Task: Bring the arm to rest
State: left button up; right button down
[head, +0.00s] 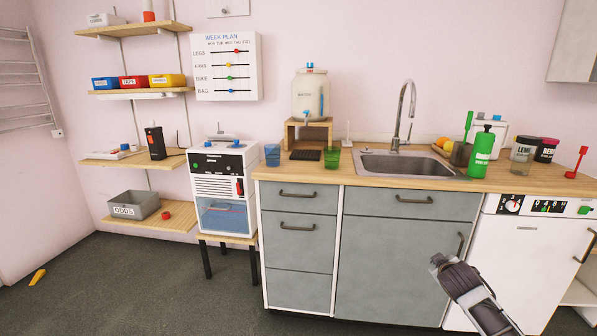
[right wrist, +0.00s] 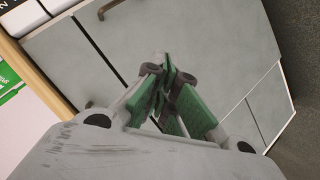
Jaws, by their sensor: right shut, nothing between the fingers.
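My right gripper (head: 438,262) comes in from the lower right in the head view, in front of the grey cabinet doors and below the counter edge. In the right wrist view the gripper (right wrist: 168,78) has its green-padded fingers together at the tips, with nothing between them. The grey cabinet front (right wrist: 215,50) lies beyond the fingertips. My left gripper is not in view. No plates show in either view.
The wooden counter (head: 330,177) holds a sink (head: 405,163), a green bottle (head: 481,152), a blue cup (head: 272,155) and a green cup (head: 331,156). A white appliance (head: 520,255) stands at the right. Dark floor (head: 110,275) is open at the left, with a small yellow object (head: 37,277).

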jog(key=s+a+f+g+y, duration=0.1)
jog(key=s+a+f+y, duration=0.25)
jog(key=s+a, duration=0.7)
jog(key=s+a+f+g+y, duration=0.1)
jog(key=s+a+f+y, duration=0.2)
jog(key=s+a+f, duration=0.75)
pick_arm(q)
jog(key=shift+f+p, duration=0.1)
jog(key=shift+p, duration=0.4)
pick_arm(e)
jog(key=s+a+f+m+g, duration=0.1)
jog(key=s+a+f+g, duration=0.1)
jog(key=s, duration=0.5)
jog(key=s+a+f+m+g, duration=0.1)
jog(key=s+a+f+g, duration=0.1)
jog(key=s+a+f, duration=0.3)
jog(key=s+a+y, duration=0.1)
jog(key=s+a, duration=0.1)
jog(key=shift+s+f, duration=0.2)
jog(key=shift+s, duration=0.2)
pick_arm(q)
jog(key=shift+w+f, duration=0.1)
pick_arm(e)
jog(key=shift+f+g, duration=0.1)
jog(key=shift+g, duration=0.2)
